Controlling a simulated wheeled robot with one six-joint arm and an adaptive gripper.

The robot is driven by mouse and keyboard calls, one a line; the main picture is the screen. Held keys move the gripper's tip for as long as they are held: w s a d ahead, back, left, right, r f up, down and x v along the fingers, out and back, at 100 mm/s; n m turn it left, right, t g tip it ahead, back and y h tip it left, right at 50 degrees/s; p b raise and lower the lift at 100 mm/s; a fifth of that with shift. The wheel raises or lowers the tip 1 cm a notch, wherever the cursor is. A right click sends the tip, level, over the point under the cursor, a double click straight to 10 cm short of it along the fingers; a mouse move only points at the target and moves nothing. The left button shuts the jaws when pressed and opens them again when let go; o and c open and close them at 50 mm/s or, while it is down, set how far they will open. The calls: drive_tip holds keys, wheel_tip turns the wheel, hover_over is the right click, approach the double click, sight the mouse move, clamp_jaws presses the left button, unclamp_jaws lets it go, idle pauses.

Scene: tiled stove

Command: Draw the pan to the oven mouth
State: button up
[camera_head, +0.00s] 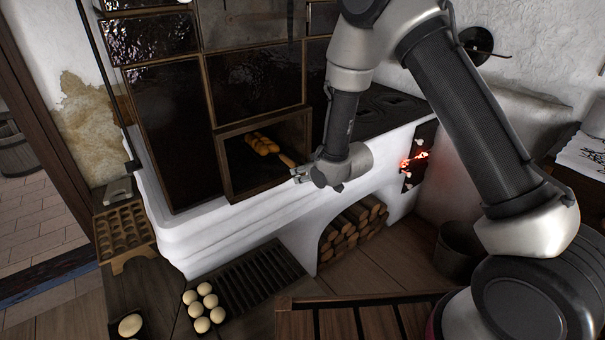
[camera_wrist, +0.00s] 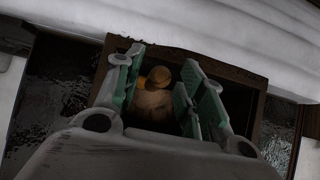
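The oven mouth (camera_head: 222,160) is a square framed opening in the tiled stove; its frame also shows in the wrist view (camera_wrist: 235,75). Inside sit golden-brown rolls (camera_head: 263,143), apparently on the pan, whose body I cannot make out. A light wooden handle (camera_head: 287,160) slants from them toward the opening's lower right. My gripper (camera_head: 300,174) is just outside the mouth at the handle's end. In the wrist view its green-padded fingers (camera_wrist: 160,90) stand apart, with a tan shape (camera_wrist: 150,106), likely the handle, between them. I see dark gaps beside it and no clear contact.
Glowing embers (camera_head: 414,160) show in a firebox right of the mouth. Firewood (camera_head: 352,230) fills an arch below. A black slatted rack (camera_head: 262,284), pale round dough balls (camera_head: 203,307) and a wooden moulded tray (camera_head: 124,232) lie in front and left. A dark bucket (camera_head: 459,248) stands right.

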clamp_jaws()
drive_tip(key=s+d, duration=0.5)
drive_tip(key=s, duration=0.3)
drive_tip(key=shift+s+d, duration=0.2)
drive_tip(key=shift+d, duration=0.05)
idle(0.8)
drive_tip(key=shift+o, duration=1.3)
unclamp_jaws()
